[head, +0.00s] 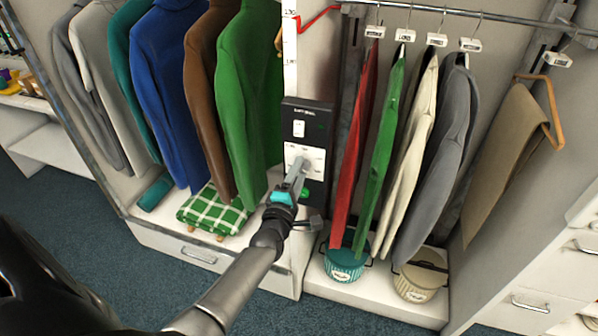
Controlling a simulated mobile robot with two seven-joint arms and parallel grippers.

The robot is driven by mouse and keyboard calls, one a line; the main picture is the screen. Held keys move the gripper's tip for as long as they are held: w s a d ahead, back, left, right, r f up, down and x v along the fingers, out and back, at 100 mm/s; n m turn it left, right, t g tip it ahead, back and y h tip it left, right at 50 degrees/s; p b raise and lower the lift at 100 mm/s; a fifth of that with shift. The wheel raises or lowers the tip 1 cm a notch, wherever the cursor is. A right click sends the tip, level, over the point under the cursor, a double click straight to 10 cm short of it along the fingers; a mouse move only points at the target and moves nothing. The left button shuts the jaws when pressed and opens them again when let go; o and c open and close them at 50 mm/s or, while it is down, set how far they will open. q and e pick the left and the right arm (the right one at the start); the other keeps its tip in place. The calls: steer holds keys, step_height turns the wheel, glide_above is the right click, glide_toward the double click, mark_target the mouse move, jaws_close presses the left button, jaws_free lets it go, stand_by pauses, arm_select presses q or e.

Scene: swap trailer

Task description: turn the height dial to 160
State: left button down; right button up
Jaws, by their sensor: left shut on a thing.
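The dark control panel (317,125) is on the upright divider between the two wardrobe bays. It carries a white dial plate (317,154) with small marks that I cannot read. My left gripper (299,168) reaches up to the plate and is shut on the height dial, which its fingers mostly hide. The dial's setting cannot be read. Above the plate is a small white switch (298,129); below it a green light (306,193) shows beside the gripper. My right gripper is not in view.
Jackets, such as a green one (247,90), hang left of the panel. Tagged garments, such as a red one (352,160), hang close on its right from a rail (425,10). A checked green blanket (215,212) and a teal pot (345,265) are below.

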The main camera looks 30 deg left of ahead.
arm_select(q)
steer(key=m+p, duration=0.2)
steer(key=m, duration=1)
steer(key=m+h+p, duration=0.1)
steer(key=m+p, duration=0.2)
steer(key=m, duration=0.8)
steer(key=shift+r+m+h, duration=0.2)
steer(key=shift+m+h, duration=0.1)
steer(key=shift+m, duration=0.1)
steer(key=shift+c, duration=1.8)
jaws_free()
steer(key=s+d+p, duration=0.1)
steer(key=s+d, duration=0.1)
steer(key=s, duration=1.3)
steer(key=shift+d+p, duration=0.3)
